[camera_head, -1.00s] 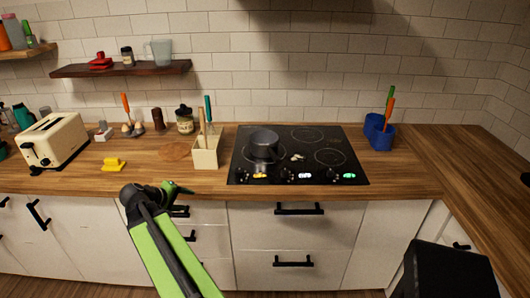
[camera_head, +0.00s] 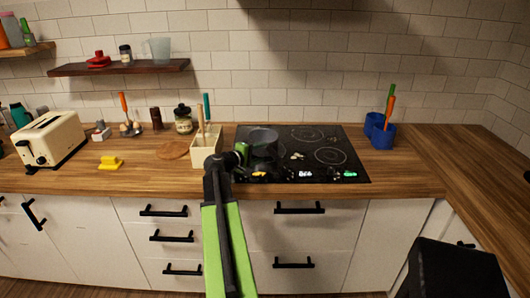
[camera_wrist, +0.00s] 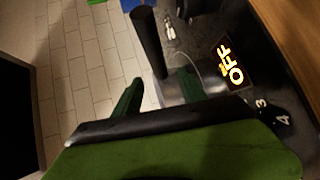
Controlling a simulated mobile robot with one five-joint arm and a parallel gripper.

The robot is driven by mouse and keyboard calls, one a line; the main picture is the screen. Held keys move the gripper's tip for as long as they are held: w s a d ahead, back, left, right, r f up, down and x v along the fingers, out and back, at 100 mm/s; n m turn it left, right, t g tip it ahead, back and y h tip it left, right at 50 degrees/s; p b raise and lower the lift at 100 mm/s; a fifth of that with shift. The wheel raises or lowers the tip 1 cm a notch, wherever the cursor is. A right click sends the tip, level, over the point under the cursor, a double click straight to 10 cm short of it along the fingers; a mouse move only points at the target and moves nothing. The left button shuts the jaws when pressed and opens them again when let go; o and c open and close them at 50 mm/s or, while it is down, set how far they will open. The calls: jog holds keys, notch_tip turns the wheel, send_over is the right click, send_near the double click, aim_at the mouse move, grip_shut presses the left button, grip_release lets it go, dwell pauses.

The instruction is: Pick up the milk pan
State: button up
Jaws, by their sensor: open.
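The milk pan (camera_head: 263,137) is dark grey and stands upright on the left part of the black cooktop. My gripper (camera_head: 241,152) is at the front left of the pan, close to its side, and hides part of it. In the wrist view the two green fingers of my gripper (camera_wrist: 158,88) are apart. A dark bar that looks like the pan's handle (camera_wrist: 149,42) runs towards the gap between them, with part of the grey pan wall (camera_wrist: 208,78) beside the right finger. I cannot tell whether the fingers touch the pan.
The cooktop (camera_head: 335,140) has lit displays along its front edge. A cream utensil holder (camera_head: 205,154) stands just left of my gripper. A blue container (camera_head: 380,136) stands at the right. A toaster (camera_head: 47,139) and a yellow item (camera_head: 110,162) are on the left counter.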

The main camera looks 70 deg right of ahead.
aim_at(268, 150)
jog(key=shift+s+d+f, duration=0.15)
jog(key=shift+s+d, duration=0.1)
jog(key=shift+d, duration=0.4)
jog(key=b+x, duration=0.1)
jog(key=x, duration=0.4)
jog(key=shift+d+f, duration=0.1)
grip_shut()
dwell(0.9)
